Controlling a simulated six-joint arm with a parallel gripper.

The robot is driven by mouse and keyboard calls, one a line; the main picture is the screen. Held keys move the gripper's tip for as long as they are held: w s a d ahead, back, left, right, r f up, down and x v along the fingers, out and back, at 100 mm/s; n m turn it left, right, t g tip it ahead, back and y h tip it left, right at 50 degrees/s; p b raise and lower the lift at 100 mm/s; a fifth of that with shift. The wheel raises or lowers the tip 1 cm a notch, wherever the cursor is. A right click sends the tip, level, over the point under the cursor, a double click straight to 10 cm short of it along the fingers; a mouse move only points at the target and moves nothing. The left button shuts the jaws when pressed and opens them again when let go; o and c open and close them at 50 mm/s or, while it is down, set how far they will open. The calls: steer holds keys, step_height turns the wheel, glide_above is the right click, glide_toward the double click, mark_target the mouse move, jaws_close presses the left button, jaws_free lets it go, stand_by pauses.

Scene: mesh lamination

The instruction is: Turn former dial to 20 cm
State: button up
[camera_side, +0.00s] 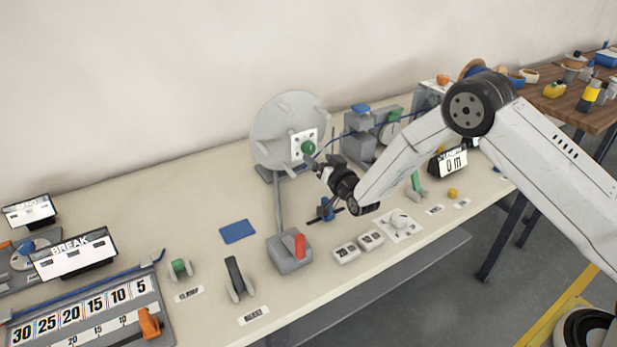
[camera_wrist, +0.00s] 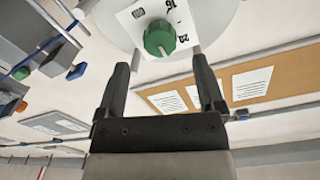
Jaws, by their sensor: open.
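The former is a large pale disc (camera_side: 279,118) with pegs, upright near the wall. Its dial is a green knob (camera_side: 308,147) on a white printed plate (camera_side: 298,138). In the wrist view the green knob (camera_wrist: 160,38) shows beyond my fingertips, with a pale pointer mark on it. In the side view my gripper (camera_side: 315,163) is close to the knob.
A grey base with a red lever (camera_side: 300,245) stands in front of the disc. Grey machines (camera_side: 372,135) stand right of the disc.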

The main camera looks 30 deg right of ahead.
mark_target(311, 149)
steer(key=shift+s+a, duration=0.1)
steer(key=shift+s, duration=1.3)
steer(key=r+g+y, duration=0.1)
steer(key=w+d+m+g+y, duration=0.1)
steer(key=d+r+g+y, duration=0.1)
steer(key=g, duration=0.1)
steer(key=shift+w+r+y, duration=0.15)
steer(key=shift+r+y, duration=0.15)
steer(key=shift+r, duration=0.05)
steer(key=shift+w, duration=0.1)
steer(key=shift+x, duration=3.8)
